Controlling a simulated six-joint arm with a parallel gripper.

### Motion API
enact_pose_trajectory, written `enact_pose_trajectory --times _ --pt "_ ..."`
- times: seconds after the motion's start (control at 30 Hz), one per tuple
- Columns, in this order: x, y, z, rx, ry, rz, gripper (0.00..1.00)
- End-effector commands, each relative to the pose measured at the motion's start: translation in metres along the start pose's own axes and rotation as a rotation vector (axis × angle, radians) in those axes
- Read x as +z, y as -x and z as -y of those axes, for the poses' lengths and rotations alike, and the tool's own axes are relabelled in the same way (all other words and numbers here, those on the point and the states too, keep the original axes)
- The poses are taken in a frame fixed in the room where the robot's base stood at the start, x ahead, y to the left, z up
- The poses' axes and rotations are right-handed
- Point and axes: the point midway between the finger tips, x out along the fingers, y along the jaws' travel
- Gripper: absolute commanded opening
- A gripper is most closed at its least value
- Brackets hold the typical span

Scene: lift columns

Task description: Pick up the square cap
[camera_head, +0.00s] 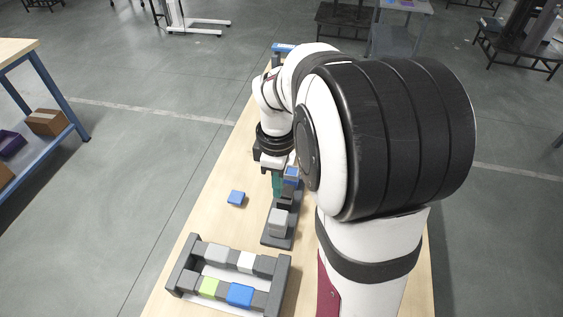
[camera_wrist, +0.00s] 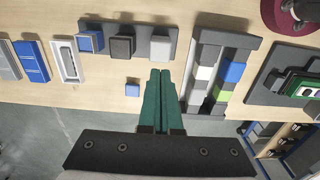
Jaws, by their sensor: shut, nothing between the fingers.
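A small blue square piece (camera_head: 236,198), which looks like the square cap, lies alone on the wooden table, left of the dark stand. It also shows in the wrist view (camera_wrist: 132,90), just left of the fingers. My gripper (camera_head: 278,186) has green fingers and is above the table near the dark stand, to the right of the blue piece, partly hidden by my arm. In the wrist view my gripper (camera_wrist: 160,73) has its two fingers together, with nothing between them. They are apart from the blue piece.
The dark stand (camera_wrist: 180,32) holds a blue-topped block (camera_wrist: 91,42), a dark block (camera_wrist: 122,48) and a light grey block (camera_wrist: 160,47). A dark rack (camera_head: 183,267) with grey, white, green and blue blocks stands nearer the head camera. Table around the blue piece is bare.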

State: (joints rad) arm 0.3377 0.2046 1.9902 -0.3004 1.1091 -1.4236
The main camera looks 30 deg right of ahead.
Motion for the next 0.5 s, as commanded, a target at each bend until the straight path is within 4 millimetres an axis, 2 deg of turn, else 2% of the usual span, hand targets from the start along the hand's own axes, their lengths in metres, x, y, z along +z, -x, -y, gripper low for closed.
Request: enact_pose_trajectory --times 0.43,0.5 --pt "0.0000 0.0000 0.0000 0.000 0.000 0.000 0.00" --pt "0.0000 0.0000 0.0000 0.000 0.000 0.000 0.11"
